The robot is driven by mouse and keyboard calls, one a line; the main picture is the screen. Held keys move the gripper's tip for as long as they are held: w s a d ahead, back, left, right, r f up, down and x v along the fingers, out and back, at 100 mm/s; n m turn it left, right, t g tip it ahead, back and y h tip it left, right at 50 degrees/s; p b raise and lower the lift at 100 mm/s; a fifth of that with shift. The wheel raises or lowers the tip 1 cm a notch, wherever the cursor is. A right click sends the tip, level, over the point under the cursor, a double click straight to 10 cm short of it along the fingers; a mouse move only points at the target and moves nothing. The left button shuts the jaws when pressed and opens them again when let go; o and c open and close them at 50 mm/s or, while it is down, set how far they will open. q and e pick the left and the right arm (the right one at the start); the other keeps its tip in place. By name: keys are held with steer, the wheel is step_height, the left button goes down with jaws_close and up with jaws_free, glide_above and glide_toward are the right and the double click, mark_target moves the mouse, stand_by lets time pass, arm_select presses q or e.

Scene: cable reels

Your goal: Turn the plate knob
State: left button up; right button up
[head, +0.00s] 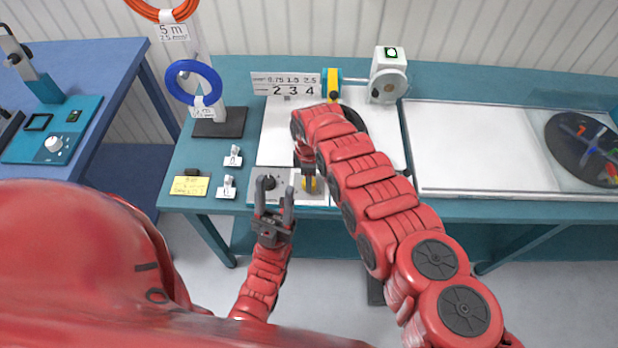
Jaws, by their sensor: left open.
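A white machine base plate (274,150) lies on the teal table, with a label reading 2 3 4 at its back. On its front strip a dark round knob (268,183) sits at the left and a yellow part (313,186) farther right. My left gripper (274,190) is open, its two fingers pointing up the picture at the dark knob; I cannot tell whether they touch it. My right gripper (307,172) points down close to the yellow part; its jaws are too small and partly hidden to read. My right arm covers much of the plate.
A blue cable reel (194,83) hangs on a stand at the left. Small white clips (227,188) and a yellow note (189,186) lie left of the plate. A white panel with a dark disc (585,148) is at right. A blue side table (95,58) holds a device with a white knob.

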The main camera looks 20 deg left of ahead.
jaws_close()
